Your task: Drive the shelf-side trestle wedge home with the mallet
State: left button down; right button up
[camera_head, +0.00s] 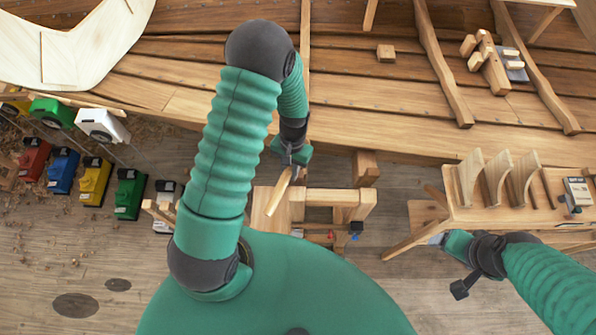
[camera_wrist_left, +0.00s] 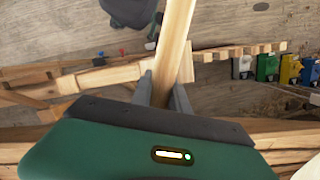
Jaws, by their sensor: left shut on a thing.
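My left gripper (camera_head: 289,168) is shut on a pale wooden handle (camera_head: 278,194), which I take to be the mallet's. The handle slants down and left over a low wooden trestle (camera_head: 325,197). In the left wrist view the handle (camera_wrist_left: 174,45) stands between the two grey fingers (camera_wrist_left: 162,95) and runs out of the top edge; I cannot make out the mallet head. No wedge can be told apart from the trestle's timber. My right gripper (camera_head: 452,262) is beside the shelf bench, away from the trestle, and its finger opening is unclear.
The planked hull (camera_head: 400,110) with ribs fills the back. A shelf bench (camera_head: 480,215) with upright curved pieces stands at right. A wooden block (camera_head: 365,165) stands by the trestle. The floor at lower left is mostly clear.

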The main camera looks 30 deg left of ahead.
aim_at(289, 171)
pick_arm(q)
jog(key=shift+s+r, duration=0.2)
jog(key=shift+r, duration=0.9)
jog(key=shift+s+d+r, duration=0.1)
jog(key=shift+s+r, duration=0.05)
jog(key=shift+s, duration=0.3)
jog(key=shift+w+r+p, duration=0.2)
jog(key=shift+r+p, duration=0.05)
jog(key=shift+p, duration=0.05)
jog(key=r+p, duration=0.3)
jog(key=r, duration=0.1)
jog(key=shift+w, duration=0.25)
jog(key=shift+s+r, duration=0.1)
jog(key=shift+r, duration=0.15)
jog(key=shift+s, duration=0.25)
pick_arm(e)
jog(key=v, duration=0.4)
pick_arm(q)
jog(key=shift+w+f, duration=0.15)
jog(key=shift+w, duration=0.1)
pick_arm(e)
jog(key=shift+w+d+f, duration=0.1)
jog(key=shift+w, duration=0.1)
